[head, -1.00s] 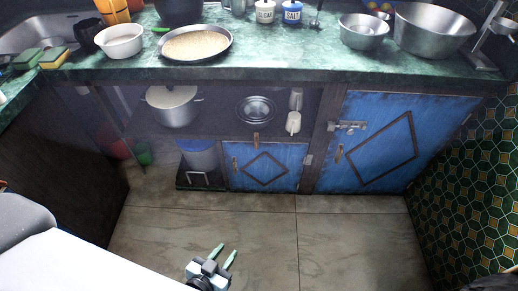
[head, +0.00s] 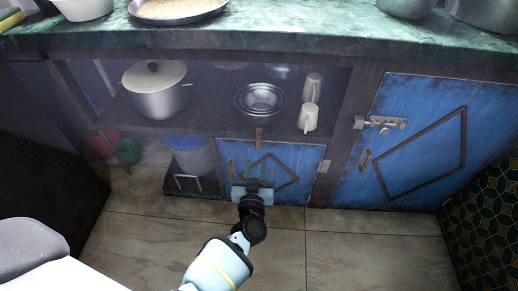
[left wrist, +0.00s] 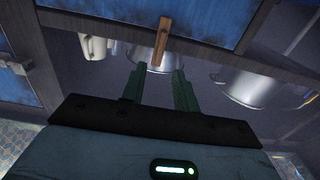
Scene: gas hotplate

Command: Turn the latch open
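A small wooden turn latch (head: 259,138) stands upright on the frame at the top of the small blue door (head: 295,160). It also shows in the left wrist view (left wrist: 163,40), beyond the fingertips. My left gripper (head: 260,164) is in front of the small door, below the latch in the head view. In the left wrist view its two green fingers (left wrist: 156,72) are apart with nothing between them, and the latch lies roughly in line with the gap. The fingers look apart from the latch. My right gripper is not in view.
A larger blue door (head: 425,145) with a metal bolt (head: 380,123) is at the right. The open shelf holds a lidded pot (head: 157,98), metal bowls (head: 261,102) and white mugs (head: 308,117). The green counter (head: 300,38) overhangs above. The floor (head: 345,250) in front is clear.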

